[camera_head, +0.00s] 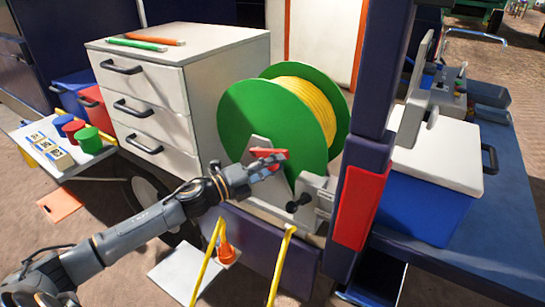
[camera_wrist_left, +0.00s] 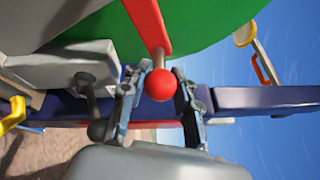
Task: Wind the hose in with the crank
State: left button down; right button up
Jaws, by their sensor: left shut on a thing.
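A green hose reel (camera_head: 255,120) stands in a grey bracket, with yellow hose (camera_head: 305,100) wound between its discs. Its red crank (camera_head: 262,154) is on the near disc, partly hidden by my gripper. My left gripper (camera_head: 278,160) is shut on the crank's knob. In the left wrist view the round red knob (camera_wrist_left: 160,85) sits between the two fingers of my left gripper (camera_wrist_left: 158,108), below the red crank arm (camera_wrist_left: 148,25). Two yellow lengths (camera_head: 279,268) hang below the reel; I cannot tell whether both are hose. My right gripper is out of view.
A white drawer cabinet (camera_head: 215,110) stands left of the reel. A grey block with a black-knobbed lever (camera_head: 300,201) is close below the gripper. A dark blue post with a red panel (camera_head: 360,206) and a blue cool box (camera_head: 425,205) stand to the right.

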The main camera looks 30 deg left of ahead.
pick_arm(q)
jog(key=shift+d+f+m+g, duration=0.1)
jog(key=shift+f+m+g, duration=0.2)
jog(key=shift+f+m, duration=0.5)
jog(key=c, duration=1.4)
grip_release()
jog(key=shift+r, duration=0.1)
jog(key=o, duration=0.4)
jog(key=shift+s, duration=0.15)
jog(key=shift+v, duration=6.1)
